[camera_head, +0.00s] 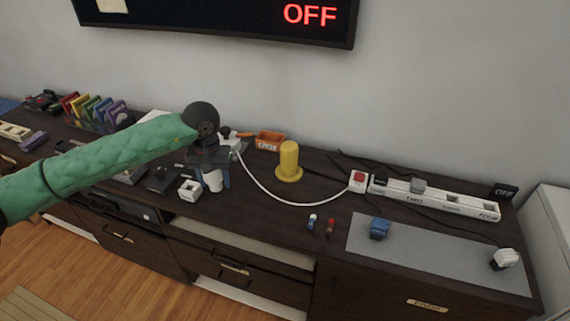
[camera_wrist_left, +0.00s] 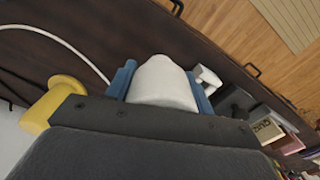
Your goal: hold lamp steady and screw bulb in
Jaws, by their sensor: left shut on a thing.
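My left gripper (camera_head: 214,183) is low over the middle of the dark cabinet top, pointing down. Its blue fingers are shut on a white rounded thing (camera_head: 214,180), which looks like the bulb. In the left wrist view the same white thing (camera_wrist_left: 163,82) sits between the blue fingertips of my left gripper (camera_wrist_left: 163,88). I cannot tell whether it touches the cabinet. A white cord (camera_head: 290,202) runs from behind the gripper to the power strip. The lamp cannot be made out clearly; my gripper and wrist hide that area. My right gripper is not in view.
A yellow post on a round base (camera_head: 289,160) stands right of the gripper. A white block (camera_head: 190,190) is close on its left. A power strip (camera_head: 430,195) and grey mat (camera_head: 430,250) lie right.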

